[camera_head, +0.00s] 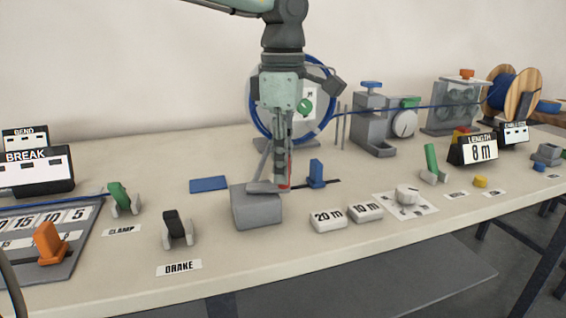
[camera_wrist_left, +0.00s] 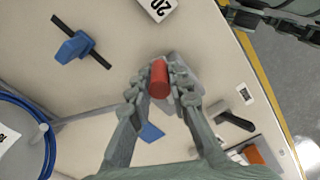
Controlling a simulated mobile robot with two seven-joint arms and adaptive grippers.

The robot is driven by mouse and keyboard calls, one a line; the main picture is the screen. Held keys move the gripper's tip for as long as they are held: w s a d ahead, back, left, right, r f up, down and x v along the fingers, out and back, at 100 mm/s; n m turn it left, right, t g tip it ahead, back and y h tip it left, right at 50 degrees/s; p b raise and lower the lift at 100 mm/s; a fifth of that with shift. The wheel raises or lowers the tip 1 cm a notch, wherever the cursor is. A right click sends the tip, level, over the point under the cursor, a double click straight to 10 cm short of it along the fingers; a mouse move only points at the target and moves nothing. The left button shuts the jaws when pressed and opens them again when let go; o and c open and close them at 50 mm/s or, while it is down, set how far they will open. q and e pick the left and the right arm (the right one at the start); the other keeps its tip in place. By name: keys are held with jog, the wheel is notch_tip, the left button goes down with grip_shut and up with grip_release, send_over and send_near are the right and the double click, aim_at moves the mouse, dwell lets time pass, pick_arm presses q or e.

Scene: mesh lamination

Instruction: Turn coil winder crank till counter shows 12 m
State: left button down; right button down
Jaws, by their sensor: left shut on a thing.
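The coil winder has a round disc (camera_head: 318,92) with blue cable around it, standing behind my left arm. A red crank handle (camera_head: 286,184) sits low, above the table; it also shows in the left wrist view (camera_wrist_left: 159,78). My left gripper (camera_head: 281,178) points down and is shut on the red handle; in the wrist view its two fingers (camera_wrist_left: 159,84) flank the handle. The length counter (camera_head: 483,152) at the right reads 8 m. A gripper that looks like my right one (camera_wrist_left: 275,18) is partly cut off in the wrist view; its jaws are unclear.
A grey block (camera_head: 257,209) stands just in front of the handle. A blue stop (camera_head: 316,173) on a dark slot is close to its right. White 20 m (camera_head: 328,219) and 10 m (camera_head: 366,210) blocks lie in front. Cable runs right to a wooden spool (camera_head: 512,94).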

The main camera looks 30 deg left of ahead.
pick_arm(q)
jog(key=c, duration=1.4)
grip_release()
notch_tip(320, 180, up, 12)
jog(key=shift+r, duration=0.1)
dwell(0.6)
